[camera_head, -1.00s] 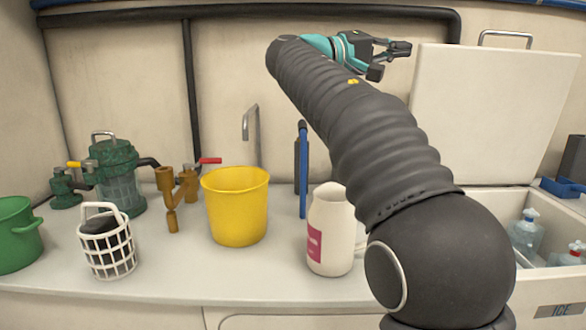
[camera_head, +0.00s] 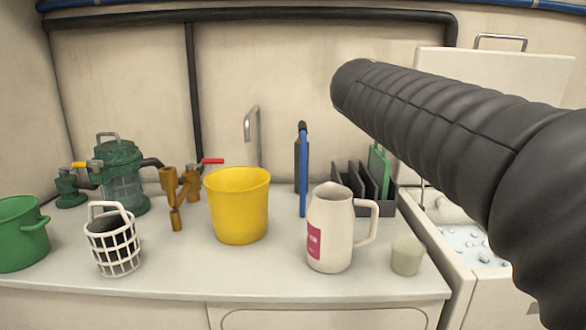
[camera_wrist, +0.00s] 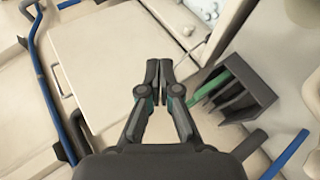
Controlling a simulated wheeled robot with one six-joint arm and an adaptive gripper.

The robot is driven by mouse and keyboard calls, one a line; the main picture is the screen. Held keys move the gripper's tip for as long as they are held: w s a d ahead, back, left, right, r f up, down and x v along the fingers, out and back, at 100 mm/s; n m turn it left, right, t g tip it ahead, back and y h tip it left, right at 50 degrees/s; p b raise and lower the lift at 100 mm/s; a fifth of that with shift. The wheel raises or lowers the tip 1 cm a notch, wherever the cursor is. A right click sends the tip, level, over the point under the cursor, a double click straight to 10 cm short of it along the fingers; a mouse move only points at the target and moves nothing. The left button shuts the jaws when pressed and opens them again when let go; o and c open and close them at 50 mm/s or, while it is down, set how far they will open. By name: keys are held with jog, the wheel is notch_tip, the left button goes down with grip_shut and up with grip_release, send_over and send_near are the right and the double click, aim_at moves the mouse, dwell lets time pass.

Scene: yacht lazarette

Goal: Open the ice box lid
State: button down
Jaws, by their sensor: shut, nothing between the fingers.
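The ice box lid (camera_head: 455,75) is a pale panel standing raised at the back of the ice box, its metal handle (camera_head: 500,38) at the top edge. The ice box (camera_head: 437,248) stands open below it, with ice showing inside. My arm covers much of the lid and box in the head view, and my gripper is hidden there. In the wrist view my gripper (camera_wrist: 159,72) is shut and empty in front of the lid (camera_wrist: 110,50). The handle (camera_wrist: 62,82) is to its left. I cannot tell whether the fingertips touch the lid.
A white jug (camera_head: 330,235) and a small pale cup (camera_head: 406,256) stand on the counter left of the box. A dark rack (camera_head: 383,202) is close to the box edge. A yellow bucket (camera_head: 238,212), white basket (camera_head: 113,245) and green pot (camera_head: 18,235) are further left.

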jog(key=s+a+f+y, duration=0.2)
jog(key=s+f+y, duration=0.2)
jog(key=s+f, duration=0.6)
jog(key=shift+f+g+y, duration=0.3)
jog(key=shift+f+g, duration=0.1)
jog(key=shift+f, duration=0.45)
jog(key=c, duration=1.7)
grip_release()
jog(key=s+a+f+m+y, duration=0.1)
jog(key=s+a+f, duration=0.1)
jog(key=s+f, duration=0.2)
jog(key=s+a+f+m+y, duration=0.1)
jog(key=s+a+f+y, duration=0.1)
jog(key=s+f, duration=0.2)
jog(key=s+a+f+m+y+p, duration=0.1)
jog(key=s+a+f+y, duration=0.1)
jog(key=f, duration=0.4)
jog(key=shift+s+a+f, duration=0.1)
jog(key=shift+s+a, duration=0.15)
jog(key=shift+s, duration=0.3)
jog(key=shift+s+a+f, duration=0.1)
jog(key=shift+s+a, duration=0.15)
jog(key=shift+s, duration=0.3)
jog(key=shift+o, duration=1.1)
jog(key=shift+s+a+f+y, duration=0.1)
jog(key=shift+s+f+y, duration=0.05)
jog(key=shift+f+y, duration=0.15)
jog(key=shift+r, duration=0.1)
jog(key=shift+a, duration=0.15)
